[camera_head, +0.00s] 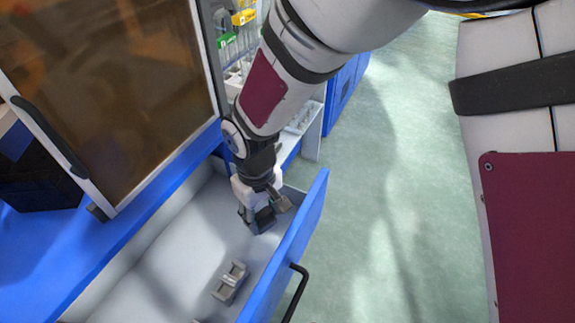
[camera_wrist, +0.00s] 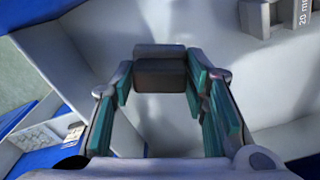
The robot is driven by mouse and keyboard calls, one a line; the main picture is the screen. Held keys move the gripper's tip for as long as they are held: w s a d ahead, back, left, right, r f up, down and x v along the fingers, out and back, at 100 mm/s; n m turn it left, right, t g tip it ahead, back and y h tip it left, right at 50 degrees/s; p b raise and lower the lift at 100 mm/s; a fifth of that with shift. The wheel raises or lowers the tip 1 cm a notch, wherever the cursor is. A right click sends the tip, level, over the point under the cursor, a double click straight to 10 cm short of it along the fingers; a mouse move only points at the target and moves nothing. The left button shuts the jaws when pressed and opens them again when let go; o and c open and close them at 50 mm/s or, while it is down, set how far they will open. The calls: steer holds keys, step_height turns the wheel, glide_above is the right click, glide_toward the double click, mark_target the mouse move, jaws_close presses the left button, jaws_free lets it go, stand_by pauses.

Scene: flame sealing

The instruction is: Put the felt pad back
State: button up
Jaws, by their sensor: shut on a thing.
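My gripper (camera_head: 262,207) is inside or just above the open drawer, near its far end. In the wrist view its fingers (camera_wrist: 160,88) are shut on a small dark block, which I take for the felt pad (camera_wrist: 160,76). The pad sits between the fingertips, with a greyer part behind its top edge. In the head view the fingers partly hide it, and I cannot tell whether it touches the drawer floor. The open drawer (camera_head: 172,262) has a pale interior and a blue front panel.
A grey slotted block (camera_head: 230,283) lies in the drawer nearer the camera; a grey part marked "20 mm" (camera_wrist: 262,18) shows top right in the wrist view. The drawer's blue front (camera_head: 290,245) has a black handle (camera_head: 296,292). A framed brown panel (camera_head: 110,90) stands left. Open floor (camera_head: 390,200) lies right.

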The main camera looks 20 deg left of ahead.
mark_target(263, 221)
steer(key=shift+f+b, duration=0.35)
steer(key=shift+f, duration=1.2)
steer(key=shift+f, duration=0.15)
steer(key=o, duration=1.1)
step_height(263, 221, up, 12)
steer(key=p, duration=0.3)
steer(key=shift+r, duration=0.2)
